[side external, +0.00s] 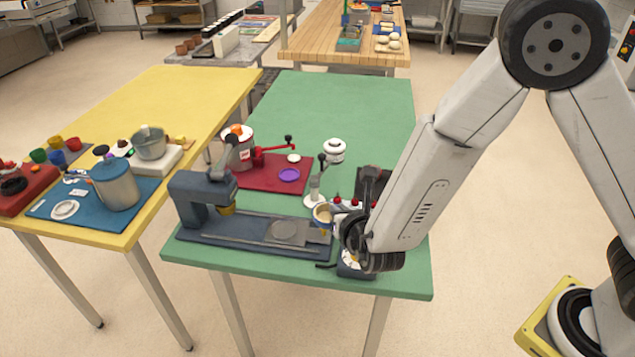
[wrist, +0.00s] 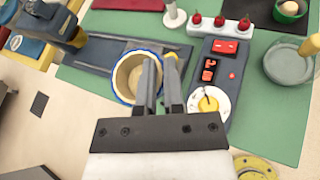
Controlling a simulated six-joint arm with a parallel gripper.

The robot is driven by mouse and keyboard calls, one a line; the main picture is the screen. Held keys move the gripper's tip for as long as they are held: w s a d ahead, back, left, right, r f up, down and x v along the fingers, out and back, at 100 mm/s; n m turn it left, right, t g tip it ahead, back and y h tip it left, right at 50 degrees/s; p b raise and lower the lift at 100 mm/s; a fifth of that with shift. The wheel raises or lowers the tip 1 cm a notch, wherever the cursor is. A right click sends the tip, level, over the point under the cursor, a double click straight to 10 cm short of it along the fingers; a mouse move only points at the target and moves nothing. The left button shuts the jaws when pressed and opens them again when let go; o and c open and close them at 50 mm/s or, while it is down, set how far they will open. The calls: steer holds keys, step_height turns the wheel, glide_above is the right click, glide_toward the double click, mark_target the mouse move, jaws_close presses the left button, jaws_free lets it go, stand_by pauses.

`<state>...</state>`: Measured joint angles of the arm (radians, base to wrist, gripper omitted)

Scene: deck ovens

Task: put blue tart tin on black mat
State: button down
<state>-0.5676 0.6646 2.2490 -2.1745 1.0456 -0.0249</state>
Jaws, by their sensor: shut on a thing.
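The blue tart tin (wrist: 122,78), blue-rimmed with a pale tan inside, is at my gripper (wrist: 161,62) in the wrist view. The fingers are shut on its right wall, and they hide part of that side. In the side view the tin (side external: 322,213) shows at the front right of the green table, just left of my gripper. It appears over the right end of a dark blue-grey machine base; its height is hard to tell. A dark flat area (wrist: 264,14), seemingly the black mat, is at the wrist view's upper right, beyond the scale-like box.
A dark blue-grey press (side external: 195,205) stands left on its long base. Close right are a control box (wrist: 210,70) with a white dial, a white rack (wrist: 220,26) of red-topped pieces and a grey round dish (wrist: 290,66). The green table's back (side external: 340,100) is clear.

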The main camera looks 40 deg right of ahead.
steer(key=w+a+f, duration=0.2)
steer(key=w+f, duration=0.2)
steer(key=w, duration=0.4)
glide_above(294, 231)
steer(key=shift+s+d+f, duration=0.1)
steer(key=shift+s+f, duration=0.05)
steer(key=shift+f, duration=1)
steer(key=shift+s+d+f, duration=0.1)
steer(key=shift+s+f, duration=0.05)
steer(key=shift+f, duration=0.95)
steer(key=shift+w+a+f, duration=0.1)
steer(key=shift+w+f, duration=0.15)
steer(key=shift+f, duration=0.3)
steer(key=shift+w+f, duration=0.25)
steer(key=shift+f, duration=1.2)
steer(key=c, duration=0.7)
jaws_free()
steer(key=shift+c, duration=0.2)
steer(key=shift+f, duration=0.2)
steer(key=shift+v, duration=3.9)
